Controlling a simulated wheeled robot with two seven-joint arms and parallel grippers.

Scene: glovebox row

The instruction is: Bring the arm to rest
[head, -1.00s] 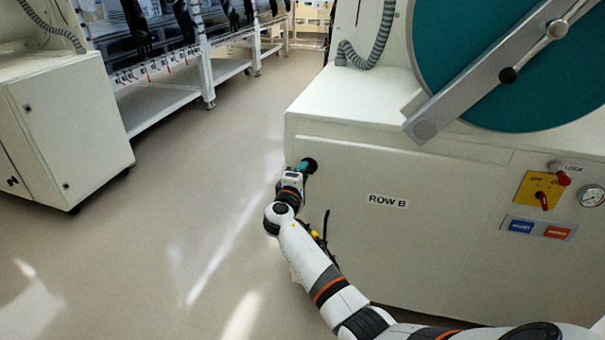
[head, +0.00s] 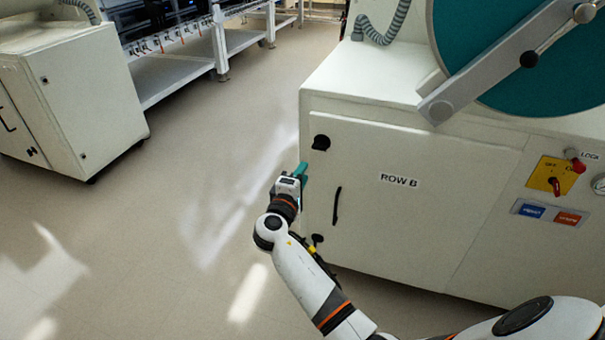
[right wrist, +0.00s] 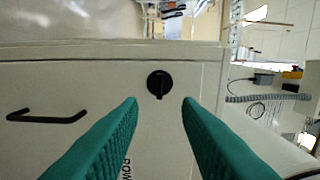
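My right gripper (head: 302,171) is in front of the white ROW B cabinet (head: 430,215), near its upper left corner. In the right wrist view its two green fingers (right wrist: 160,102) stand apart with nothing between them. A round black knob (head: 321,142) on the cabinet door shows just above the fingertips in the head view. In the right wrist view the knob (right wrist: 159,84) lies beyond the gap between the fingertips, and the gripper is clear of it. My left gripper is not in view.
A black door handle (head: 336,206) is below the knob. A large teal round door (head: 520,50) with a grey bar is above the cabinet. A yellow switch plate (head: 554,176) is at the right. Another white cabinet (head: 95,95) stands at the left, with open floor (head: 190,200) between.

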